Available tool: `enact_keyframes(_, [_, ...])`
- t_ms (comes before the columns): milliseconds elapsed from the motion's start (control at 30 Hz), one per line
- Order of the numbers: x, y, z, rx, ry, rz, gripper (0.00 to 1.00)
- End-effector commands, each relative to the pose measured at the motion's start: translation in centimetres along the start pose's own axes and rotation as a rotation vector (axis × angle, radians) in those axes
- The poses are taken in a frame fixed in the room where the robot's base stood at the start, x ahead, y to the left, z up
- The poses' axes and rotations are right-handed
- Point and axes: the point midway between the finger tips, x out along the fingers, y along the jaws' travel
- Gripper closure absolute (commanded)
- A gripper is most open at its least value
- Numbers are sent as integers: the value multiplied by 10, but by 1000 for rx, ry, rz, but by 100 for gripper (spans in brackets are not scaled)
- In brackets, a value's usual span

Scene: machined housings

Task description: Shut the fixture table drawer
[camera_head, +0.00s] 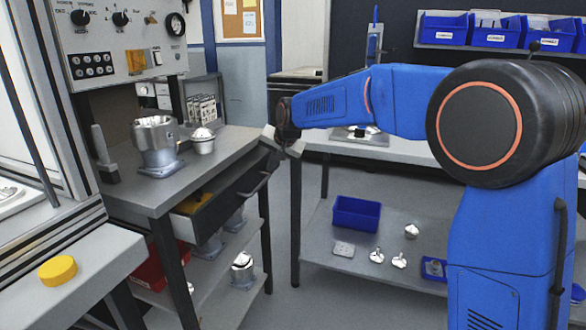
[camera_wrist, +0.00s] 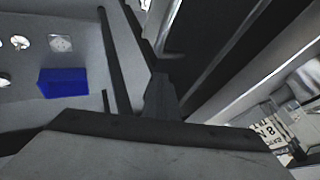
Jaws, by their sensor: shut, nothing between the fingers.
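The fixture table (camera_head: 219,152) stands at left of centre in the head view, with a grey top and dark legs. Its drawer (camera_head: 226,203) is partly pulled out under the top, with a dark front and a bar handle (camera_head: 257,186). A yellow thing shows inside it. My gripper (camera_head: 270,145) is shut and empty, at the table's right edge, above the handle and seemingly apart from it. In the wrist view its shut fingers (camera_wrist: 161,96) point at a dark surface that I cannot surely identify.
A machined housing (camera_head: 155,143) and a smaller silver part (camera_head: 202,141) stand on the fixture table. A lower shelf holds more housings and a red bin (camera_head: 160,270). Behind, a bench's lower shelf carries a blue bin (camera_head: 357,213), also in the wrist view (camera_wrist: 63,82).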

Motion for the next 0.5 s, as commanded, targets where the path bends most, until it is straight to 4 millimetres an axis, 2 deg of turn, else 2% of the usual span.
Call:
enact_keyframes(33, [6,-11,0,-3,-1,-1,100])
enact_keyframes(200, [20,-37,0,-1,-1,0,100])
enact_keyframes(500, [31,-59,0,0,0,0,100])
